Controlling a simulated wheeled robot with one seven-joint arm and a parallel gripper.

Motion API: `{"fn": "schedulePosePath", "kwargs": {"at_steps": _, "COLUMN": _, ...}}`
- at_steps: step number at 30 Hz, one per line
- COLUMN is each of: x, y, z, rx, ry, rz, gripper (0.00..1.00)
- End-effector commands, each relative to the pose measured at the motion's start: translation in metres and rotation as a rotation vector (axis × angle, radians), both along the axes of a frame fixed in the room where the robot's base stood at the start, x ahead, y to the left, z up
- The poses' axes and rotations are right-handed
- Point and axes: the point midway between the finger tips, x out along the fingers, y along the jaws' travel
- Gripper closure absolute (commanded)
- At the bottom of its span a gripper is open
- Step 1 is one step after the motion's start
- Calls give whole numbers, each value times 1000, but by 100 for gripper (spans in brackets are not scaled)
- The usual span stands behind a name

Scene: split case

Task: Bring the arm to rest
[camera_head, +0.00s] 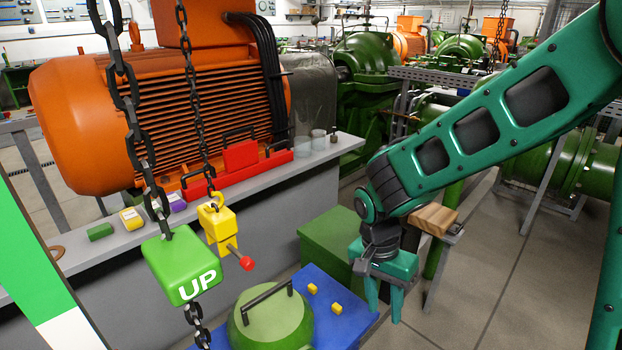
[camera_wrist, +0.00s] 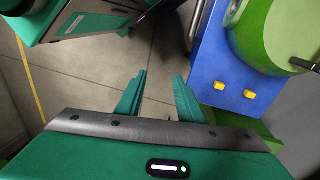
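My gripper (camera_head: 384,296) is open and empty, pointing down in the head view. It hangs at the right edge of the blue base (camera_head: 352,323), with bare floor under it. In the wrist view its two green fingers (camera_wrist: 160,98) stand apart with only floor between them. My teal arm reaches in from the upper right and bends down at the wrist.
A green lidded case (camera_head: 270,318) with a black handle sits on the blue base. A green box (camera_head: 330,238) stands behind. A yellow hook (camera_head: 217,222) and a green UP block (camera_head: 183,265) hang on chains. A wooden block (camera_head: 433,219) lies on a stand. Floor at right is free.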

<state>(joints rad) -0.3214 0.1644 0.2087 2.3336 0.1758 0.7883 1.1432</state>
Motion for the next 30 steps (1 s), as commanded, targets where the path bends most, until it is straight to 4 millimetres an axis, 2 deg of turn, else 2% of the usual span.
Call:
{"fn": "schedulePosePath", "kwargs": {"at_steps": 1, "x": 1, "y": -29, "z": 15, "rx": 2, "ry": -10, "rz": -4, "gripper": 66}}
{"fn": "schedulePosePath", "kwargs": {"at_steps": 6, "x": -15, "y": -111, "z": 53, "rx": 18, "ry": -13, "rz": 28, "gripper": 66}}
{"fn": "schedulePosePath", "kwargs": {"at_steps": 11, "x": -50, "y": -175, "z": 81, "rx": 50, "ry": -18, "rz": 57, "gripper": 66}}
{"fn": "schedulePosePath", "kwargs": {"at_steps": 15, "x": -91, "y": -217, "z": 99, "rx": 91, "ry": -33, "rz": 88, "gripper": 66}}
{"fn": "schedulePosePath", "kwargs": {"at_steps": 18, "x": -119, "y": -236, "z": 107, "rx": 120, "ry": -47, "rz": 111, "gripper": 66}}
{"fn": "schedulePosePath", "kwargs": {"at_steps": 22, "x": -148, "y": -249, "z": 112, "rx": 151, "ry": -66, "rz": 143, "gripper": 66}}
{"fn": "schedulePosePath", "kwargs": {"at_steps": 25, "x": -160, "y": -253, "z": 113, "rx": 166, "ry": -75, "rz": 159, "gripper": 66}}
{"fn": "schedulePosePath", "kwargs": {"at_steps": 30, "x": -166, "y": -254, "z": 113, "rx": 172, "ry": -79, "rz": 170, "gripper": 66}}
